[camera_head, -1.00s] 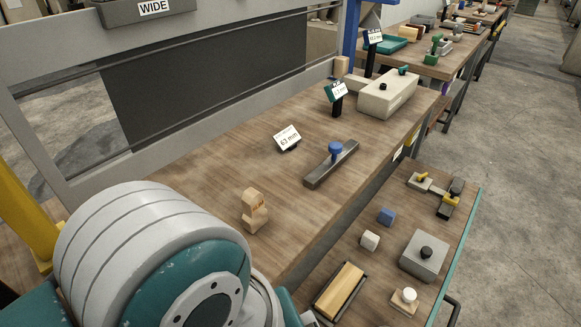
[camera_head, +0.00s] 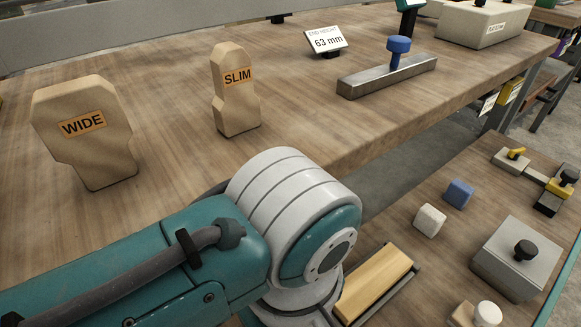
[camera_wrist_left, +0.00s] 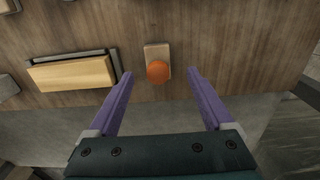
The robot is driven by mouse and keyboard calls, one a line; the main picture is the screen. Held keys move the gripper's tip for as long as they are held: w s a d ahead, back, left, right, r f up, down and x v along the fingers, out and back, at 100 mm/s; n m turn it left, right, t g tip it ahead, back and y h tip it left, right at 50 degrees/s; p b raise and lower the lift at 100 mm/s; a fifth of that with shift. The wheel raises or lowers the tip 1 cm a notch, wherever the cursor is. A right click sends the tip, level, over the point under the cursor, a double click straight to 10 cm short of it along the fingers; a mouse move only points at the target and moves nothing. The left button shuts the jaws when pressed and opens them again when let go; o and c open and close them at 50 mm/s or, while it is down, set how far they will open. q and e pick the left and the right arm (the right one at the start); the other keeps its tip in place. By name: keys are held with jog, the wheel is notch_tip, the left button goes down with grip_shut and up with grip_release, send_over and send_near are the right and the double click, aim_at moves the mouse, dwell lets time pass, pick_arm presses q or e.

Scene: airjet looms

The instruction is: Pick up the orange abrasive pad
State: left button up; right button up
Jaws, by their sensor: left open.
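The orange abrasive pad (camera_wrist_left: 157,71) shows in the left wrist view as a round orange knob on a small pale wooden block, on a wooden surface near its edge. I cannot make it out in the head view, where my left arm covers part of the lower table. My left gripper (camera_wrist_left: 159,73) is open and empty. Its two purple fingers lie on either side of the pad in the picture, with a gap on both sides. I cannot tell how far above the pad the fingertips are. My right gripper is in neither view.
A tray with a yellowish wooden bar (camera_wrist_left: 72,73) lies left of the pad. In the head view, the lower table holds a blue cube (camera_head: 458,193), a white cube (camera_head: 429,220), a grey block (camera_head: 515,257) and a white-knobbed block (camera_head: 487,314). The upper bench carries WIDE (camera_head: 85,132) and SLIM (camera_head: 236,90) blocks.

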pick_arm(q)
jog(key=f+b, duration=0.1)
jog(key=f, duration=0.1)
jog(key=f+b, duration=0.3)
jog(key=f, duration=0.1)
jog(key=shift+w, duration=0.25)
grip_shut()
dwell(0.3)
